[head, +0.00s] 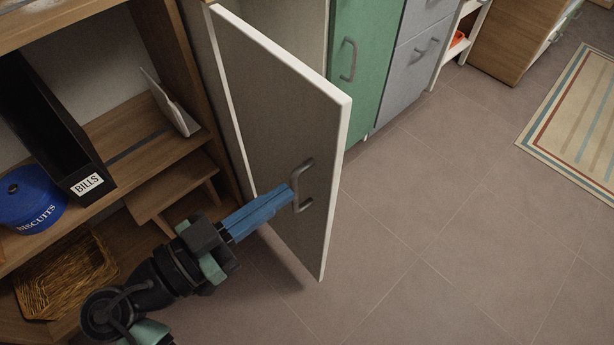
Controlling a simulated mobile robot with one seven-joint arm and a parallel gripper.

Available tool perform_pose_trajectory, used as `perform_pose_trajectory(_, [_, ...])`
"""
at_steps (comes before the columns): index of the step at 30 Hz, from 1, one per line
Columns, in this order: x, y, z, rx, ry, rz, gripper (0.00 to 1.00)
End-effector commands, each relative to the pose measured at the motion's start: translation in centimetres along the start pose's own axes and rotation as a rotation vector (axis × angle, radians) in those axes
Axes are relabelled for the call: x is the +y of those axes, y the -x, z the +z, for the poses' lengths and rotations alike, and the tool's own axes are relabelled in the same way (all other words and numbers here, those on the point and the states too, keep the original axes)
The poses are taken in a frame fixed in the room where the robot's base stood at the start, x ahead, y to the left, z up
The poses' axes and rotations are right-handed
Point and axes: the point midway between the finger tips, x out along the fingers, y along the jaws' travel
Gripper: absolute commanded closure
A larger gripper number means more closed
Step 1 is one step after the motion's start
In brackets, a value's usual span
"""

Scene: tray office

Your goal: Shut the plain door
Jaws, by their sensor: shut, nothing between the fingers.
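The plain door (265,110), with a dark grey face and white edges, stands wide open in the head view. Its hinge side is at the left beside the wooden shelf, and its free edge juts out over the floor. A grey bar handle (308,188) sits on the face near the free edge. My gripper (288,192) has blue fingers that are shut and empty. Their tips are at the handle, on the handle side of the door; I cannot tell whether they touch it. Part of the pale cabinet interior (290,22) shows behind the door.
A wooden shelf (140,135) at left holds a black BILLS file (45,125), a blue biscuit tin (30,200) and a woven tray (65,280). A green door (365,60) and grey drawers (418,50) stand right of the opening. The tiled floor (450,220) is clear; a striped rug (580,120) lies far right.

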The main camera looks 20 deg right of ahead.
Motion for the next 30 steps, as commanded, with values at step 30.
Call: perform_pose_trajectory(30, [0.1, -6.6, 0.0, -0.001, 0.000, -0.021, 1.00])
